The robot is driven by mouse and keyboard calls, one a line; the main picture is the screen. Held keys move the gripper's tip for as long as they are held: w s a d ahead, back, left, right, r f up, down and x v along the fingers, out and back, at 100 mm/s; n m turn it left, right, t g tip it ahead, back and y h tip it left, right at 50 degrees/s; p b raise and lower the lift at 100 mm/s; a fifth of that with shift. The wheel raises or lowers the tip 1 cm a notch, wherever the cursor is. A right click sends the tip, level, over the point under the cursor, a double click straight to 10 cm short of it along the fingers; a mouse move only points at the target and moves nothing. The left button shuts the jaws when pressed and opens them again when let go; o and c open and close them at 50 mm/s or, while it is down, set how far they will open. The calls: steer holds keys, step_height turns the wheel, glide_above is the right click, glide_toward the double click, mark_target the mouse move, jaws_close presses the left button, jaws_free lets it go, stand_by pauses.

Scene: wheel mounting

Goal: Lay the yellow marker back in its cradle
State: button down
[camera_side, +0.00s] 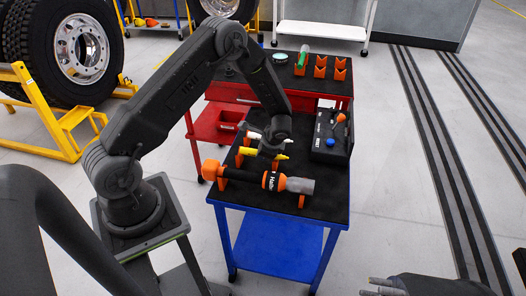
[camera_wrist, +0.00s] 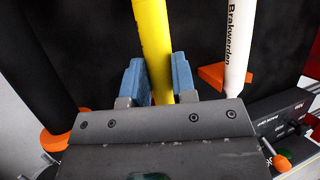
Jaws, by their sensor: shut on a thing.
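The yellow marker (camera_wrist: 153,35) runs between the blue finger pads of my gripper (camera_wrist: 157,78) in the wrist view, gripped near its lower end in the picture. In the side view my gripper (camera_side: 267,152) is over the blue cart's black top, and the yellow marker (camera_side: 248,151) shows on both sides of it. An orange cradle piece (camera_side: 239,158) stands near the marker's left end; I cannot tell whether they touch. A white marker (camera_wrist: 237,40) lies beside it, over an orange holder (camera_wrist: 226,76).
A large black and grey tool (camera_side: 298,185) lies in orange supports (camera_side: 221,184) along the front of the blue cart (camera_side: 330,208). A black box (camera_side: 331,143) with a blue knob stands at the right. A red cart (camera_side: 215,125) is behind.

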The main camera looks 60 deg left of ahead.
steer(key=shift+f, duration=0.45)
steer(key=c, duration=0.8)
jaws_free()
steer(key=shift+c, duration=0.2)
steer(key=s+v, duration=0.1)
steer(key=v, duration=1.2)
steer(key=shift+w+d+r, duration=0.15)
steer(key=shift+w+r, duration=0.25)
steer(key=shift+w, duration=0.05)
